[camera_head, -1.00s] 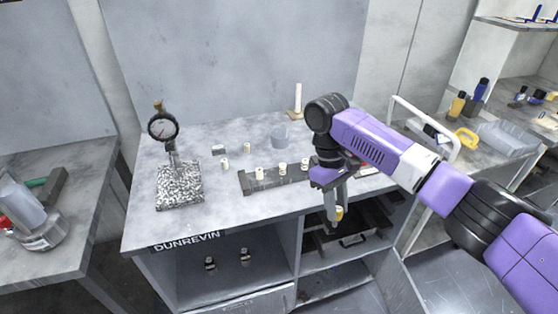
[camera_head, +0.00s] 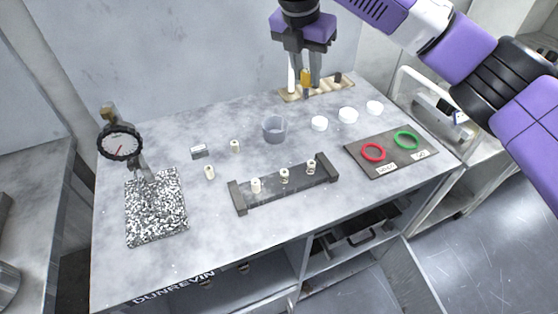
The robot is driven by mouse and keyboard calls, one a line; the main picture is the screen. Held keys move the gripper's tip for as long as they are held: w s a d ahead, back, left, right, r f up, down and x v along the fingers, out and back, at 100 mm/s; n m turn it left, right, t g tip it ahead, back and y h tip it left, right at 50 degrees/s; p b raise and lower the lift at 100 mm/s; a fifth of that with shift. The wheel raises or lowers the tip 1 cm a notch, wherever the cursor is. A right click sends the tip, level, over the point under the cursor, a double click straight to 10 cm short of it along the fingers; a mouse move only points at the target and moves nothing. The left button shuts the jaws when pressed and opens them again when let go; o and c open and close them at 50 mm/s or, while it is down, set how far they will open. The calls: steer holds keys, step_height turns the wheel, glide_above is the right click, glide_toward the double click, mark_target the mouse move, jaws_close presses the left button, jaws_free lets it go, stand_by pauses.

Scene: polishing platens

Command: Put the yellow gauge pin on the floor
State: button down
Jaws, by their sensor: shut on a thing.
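My gripper (camera_head: 304,82) points down at the back right of the table, over a light wooden strip (camera_head: 325,91). It is shut on the yellow gauge pin (camera_head: 305,76), which is upright between the fingers with a dark lower end. I cannot tell whether the pin's lower end touches the strip or hangs just above it. The grey floor (camera_head: 485,225) shows at the lower right, beyond the table.
A white rod (camera_head: 291,80) stands close left of my gripper.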

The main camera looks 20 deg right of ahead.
steer(key=shift+s+n, duration=0.1)
steer(key=shift+n, duration=0.8)
steer(key=shift+f, duration=0.1)
step_height(320, 180, down, 20)
steer(key=shift+r, duration=0.1)
steer(key=c, duration=1.1)
jaws_free()
steer(key=shift+c, duration=0.2)
